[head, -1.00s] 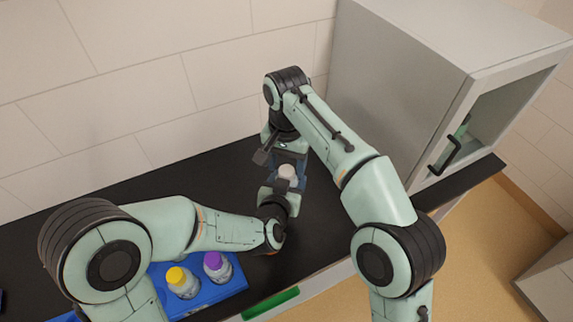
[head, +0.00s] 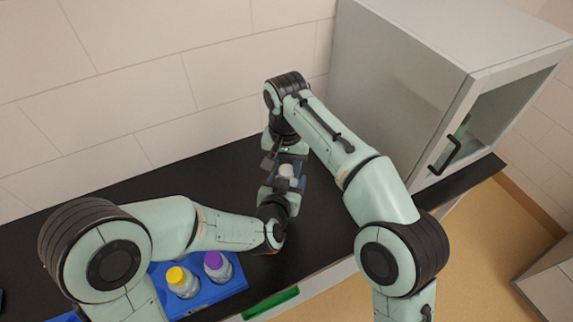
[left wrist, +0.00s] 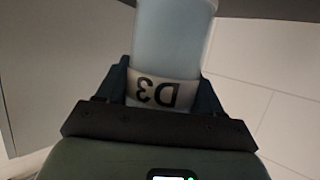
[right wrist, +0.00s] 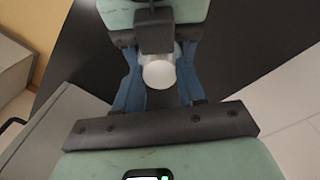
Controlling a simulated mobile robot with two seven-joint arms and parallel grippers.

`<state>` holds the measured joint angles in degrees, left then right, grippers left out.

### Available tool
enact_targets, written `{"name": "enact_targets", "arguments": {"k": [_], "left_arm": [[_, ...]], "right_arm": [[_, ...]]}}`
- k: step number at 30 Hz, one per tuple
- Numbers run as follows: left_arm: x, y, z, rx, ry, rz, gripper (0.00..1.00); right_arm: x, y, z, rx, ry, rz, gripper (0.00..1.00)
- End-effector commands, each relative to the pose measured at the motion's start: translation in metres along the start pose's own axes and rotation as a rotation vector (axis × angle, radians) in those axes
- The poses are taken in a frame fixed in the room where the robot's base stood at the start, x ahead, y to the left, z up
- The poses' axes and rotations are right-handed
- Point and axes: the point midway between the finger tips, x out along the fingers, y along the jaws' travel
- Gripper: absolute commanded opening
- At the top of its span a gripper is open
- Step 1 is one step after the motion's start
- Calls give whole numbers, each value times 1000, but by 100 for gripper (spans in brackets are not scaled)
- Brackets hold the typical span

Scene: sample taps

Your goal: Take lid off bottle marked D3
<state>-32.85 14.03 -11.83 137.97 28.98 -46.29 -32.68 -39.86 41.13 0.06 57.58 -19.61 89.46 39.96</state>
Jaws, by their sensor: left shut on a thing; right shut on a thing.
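The bottle marked D3 (left wrist: 175,40) fills the top of the left wrist view, its white label showing D3 upside down. My left gripper (left wrist: 162,85) is shut on this bottle at the label. The white lid (right wrist: 159,73) shows between the blue fingers of my right gripper (right wrist: 158,85), which is shut on it. In the head view the lid (head: 287,171) is a small pale spot between the two grippers, above the black counter. My right gripper is on the far side and my left gripper on the near side. The bottle's body is mostly hidden there.
A blue rack (head: 232,283) on the counter (head: 190,180) holds a yellow-capped bottle (head: 182,283) and a purple-capped bottle (head: 217,266), below my left arm. A grey cabinet (head: 400,80) stands at the right. A green strip (head: 270,304) lies at the counter's front edge.

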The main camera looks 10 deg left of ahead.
Motion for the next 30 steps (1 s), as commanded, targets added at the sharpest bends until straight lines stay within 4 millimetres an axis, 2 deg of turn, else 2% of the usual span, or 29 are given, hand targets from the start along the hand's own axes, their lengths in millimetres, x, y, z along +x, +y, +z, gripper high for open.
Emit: {"name": "enact_targets", "arguments": {"k": [4,11,12,14,15,23,30], "left_arm": [[0,0,-1,1,2,1,0],[0,1,-1,1,2,1,0],[0,1,-1,1,2,1,0],[0,1,-1,1,2,1,0],[0,0,-1,1,2,1,0],[0,0,-1,0,2,1,0],[0,0,-1,0,2,1,0]], "right_arm": [[0,0,0,-118,0,-1,3],[0,0,0,-124,0,-1,3],[0,0,0,-124,0,-1,43],[0,0,0,-124,0,-1,62],[0,0,0,-123,0,-1,65],[-1,0,0,-122,0,-1,65],[-30,-1,-1,-122,4,-2,65]]}}
